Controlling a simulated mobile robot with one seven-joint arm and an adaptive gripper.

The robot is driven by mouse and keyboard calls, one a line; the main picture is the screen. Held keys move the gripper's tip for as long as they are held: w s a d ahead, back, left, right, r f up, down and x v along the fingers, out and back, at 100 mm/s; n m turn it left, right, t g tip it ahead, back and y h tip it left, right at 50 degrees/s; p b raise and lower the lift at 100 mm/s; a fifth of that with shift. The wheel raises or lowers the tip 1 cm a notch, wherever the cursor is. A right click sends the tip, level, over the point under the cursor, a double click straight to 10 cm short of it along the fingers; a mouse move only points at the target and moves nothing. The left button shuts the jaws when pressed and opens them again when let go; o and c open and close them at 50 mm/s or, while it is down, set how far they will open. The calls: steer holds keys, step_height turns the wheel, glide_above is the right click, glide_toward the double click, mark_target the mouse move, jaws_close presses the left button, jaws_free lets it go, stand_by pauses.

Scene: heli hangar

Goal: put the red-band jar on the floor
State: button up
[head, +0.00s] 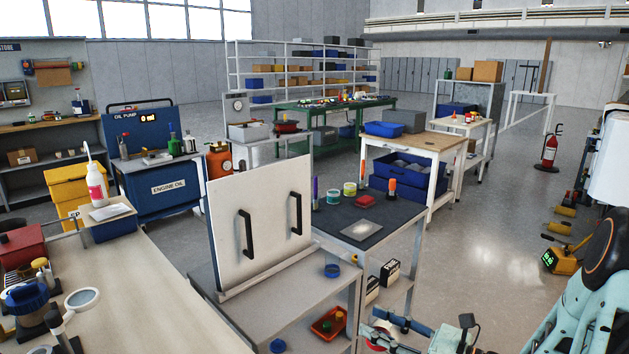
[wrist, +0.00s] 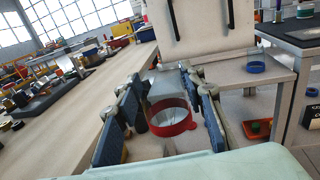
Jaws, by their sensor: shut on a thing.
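The red-band jar (wrist: 172,120) sits between the two fingers of my gripper (wrist: 163,100) in the wrist view. Its red band and pale, open-looking top face the camera. My gripper is shut on it, one blue-padded finger on each side. In the head view my gripper (head: 392,334) is at the bottom edge, right of the grey trolley, and a bit of the jar's red (head: 376,347) shows there. The jar's lower part is hidden. The grey floor (head: 480,230) is open on the right in the head view. I cannot tell the jar's height above the floor.
The grey trolley (head: 235,278) with a white, black-handled panel stands left of my gripper. A dark-topped table (head: 385,215) with jars stands behind. A long workbench (head: 140,290) fills the left. A yellow device (head: 562,262) and a fire extinguisher (head: 549,150) stand on the floor at right.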

step_height(320, 180, up, 18)
steer(key=m+t+h+p, duration=0.5)
steer(key=h+p, duration=0.1)
steer(key=p, duration=1.6)
steer(key=shift+f, duration=0.15)
steer(key=shift+w+d, duration=0.1)
